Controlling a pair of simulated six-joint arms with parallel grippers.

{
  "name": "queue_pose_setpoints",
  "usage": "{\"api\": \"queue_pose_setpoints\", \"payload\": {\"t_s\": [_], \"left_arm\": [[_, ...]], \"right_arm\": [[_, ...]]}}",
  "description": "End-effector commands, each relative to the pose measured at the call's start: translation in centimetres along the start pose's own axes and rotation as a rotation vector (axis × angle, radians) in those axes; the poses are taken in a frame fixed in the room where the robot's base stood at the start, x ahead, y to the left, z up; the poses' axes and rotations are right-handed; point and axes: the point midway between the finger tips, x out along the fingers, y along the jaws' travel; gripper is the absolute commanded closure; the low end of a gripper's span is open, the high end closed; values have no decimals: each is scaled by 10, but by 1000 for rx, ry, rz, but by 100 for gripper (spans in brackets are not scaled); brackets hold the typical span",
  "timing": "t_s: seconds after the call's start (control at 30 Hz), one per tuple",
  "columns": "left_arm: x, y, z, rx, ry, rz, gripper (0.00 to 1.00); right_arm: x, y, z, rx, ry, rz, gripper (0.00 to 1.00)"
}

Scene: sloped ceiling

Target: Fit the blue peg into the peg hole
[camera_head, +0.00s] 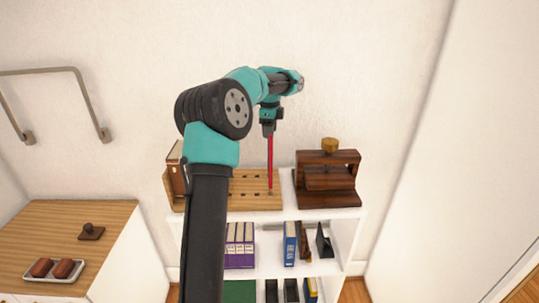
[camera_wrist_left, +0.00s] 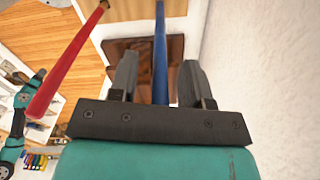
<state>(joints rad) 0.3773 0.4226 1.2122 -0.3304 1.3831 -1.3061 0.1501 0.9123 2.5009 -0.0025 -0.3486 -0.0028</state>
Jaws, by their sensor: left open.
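My left gripper (camera_head: 268,130) points down above the light wooden board (camera_head: 245,204), which has several dark holes. In the left wrist view its two fingers (camera_wrist_left: 158,85) are apart, with the blue peg (camera_wrist_left: 160,45) in the gap between them. Whether they touch the peg cannot be told. I cannot make out the blue peg in the head view. A red peg (camera_head: 270,165) stands upright at the board's right part, just below the gripper in the picture. It also shows left of the fingers in the left wrist view (camera_wrist_left: 68,62). My right gripper is not in view.
The board rests on a white shelf unit (camera_head: 345,214) by the wall. A dark wooden press (camera_head: 327,180) stands right of the board, and brown books (camera_head: 176,175) stand at its left. Binders (camera_head: 240,245) fill the lower shelf. A wooden-topped cabinet (camera_head: 60,225) is at left.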

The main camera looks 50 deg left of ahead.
Motion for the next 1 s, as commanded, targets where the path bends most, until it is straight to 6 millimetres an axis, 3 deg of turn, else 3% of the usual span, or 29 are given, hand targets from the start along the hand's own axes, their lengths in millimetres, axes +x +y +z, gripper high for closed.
{"api": "queue_pose_setpoints", "payload": {"t_s": [0.37,0.83,1.0], "left_arm": [[0,0,0,0,0,0,56],[0,0,0,0,0,0,99],[0,0,0,0,0,0,100]], "right_arm": [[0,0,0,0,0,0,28],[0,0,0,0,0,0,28],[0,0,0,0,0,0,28]]}}
